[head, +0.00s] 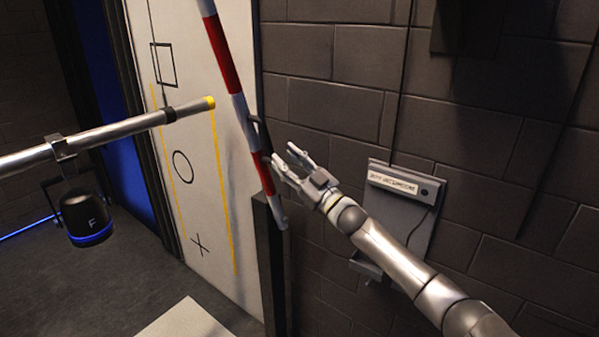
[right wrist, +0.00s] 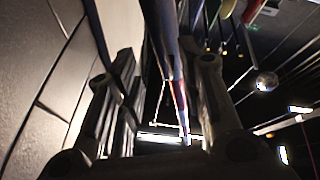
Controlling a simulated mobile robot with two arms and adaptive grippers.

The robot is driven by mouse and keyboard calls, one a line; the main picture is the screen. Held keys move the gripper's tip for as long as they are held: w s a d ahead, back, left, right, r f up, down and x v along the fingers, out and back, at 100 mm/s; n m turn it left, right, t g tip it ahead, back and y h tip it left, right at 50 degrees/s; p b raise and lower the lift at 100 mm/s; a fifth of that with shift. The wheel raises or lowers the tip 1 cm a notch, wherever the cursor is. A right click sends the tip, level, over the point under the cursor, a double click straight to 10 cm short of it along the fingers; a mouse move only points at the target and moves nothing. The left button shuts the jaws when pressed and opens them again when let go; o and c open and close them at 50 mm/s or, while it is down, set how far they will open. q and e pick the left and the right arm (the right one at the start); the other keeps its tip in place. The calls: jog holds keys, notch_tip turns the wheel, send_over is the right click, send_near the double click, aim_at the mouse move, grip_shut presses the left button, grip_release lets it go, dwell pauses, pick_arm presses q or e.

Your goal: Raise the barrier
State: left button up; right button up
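The barrier (head: 222,55) is a red and white striped pole. It stands steeply tilted, its top leaning left and leaving the head view at the upper edge, its lower end above a dark post (head: 272,262). My right gripper (head: 286,160) is just right of its lower part, fingers spread. I cannot tell whether a finger touches the pole. In the right wrist view the two fingers (right wrist: 160,95) stand apart, with a dark bar and a red and white strip (right wrist: 180,98) seen between them. My left gripper is not in view.
A white panel (head: 195,160) bears a square, circle and cross. A labelled box (head: 400,186) hangs on the dark block wall (head: 330,100) beside my right arm.

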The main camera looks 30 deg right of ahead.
jog(key=shift+v, duration=2.25)
jog(key=s+d+f+m+g+h+b, duration=0.1)
jog(key=s+f+m+g+h, duration=0.15)
jog(key=f, duration=1.65)
jog(key=s+f+m+g+h+b, duration=0.1)
jog(key=s+f+m+g+h, duration=0.2)
jog(key=f, duration=1.6)
jog(key=s+a+f+g+h+b, duration=0.1)
jog(key=s+f+g, duration=0.1)
jog(key=s+f, duration=0.45)
jog(key=s+a+f+g+h, duration=0.1)
jog(key=s+f+g, duration=0.25)
jog(key=f, duration=0.55)
jog(key=s+a+f+g, duration=0.3)
jog(key=s+a+f, duration=0.2)
jog(key=s, duration=0.9)
jog(key=s+a+f+g+b, duration=0.1)
jog(key=s+a+f+g, duration=0.2)
jog(key=s+f, duration=0.8)
jog(key=s+a+f+g+b, duration=0.1)
jog(key=s+a+f+g, duration=0.3)
jog(key=s, duration=1.3)
jog(key=a+f+n, duration=0.1)
jog(key=a+f, duration=0.2)
jog(key=f, duration=0.1)
jog(key=shift+a+f+y, duration=0.2)
jog(key=shift+y, duration=0.15)
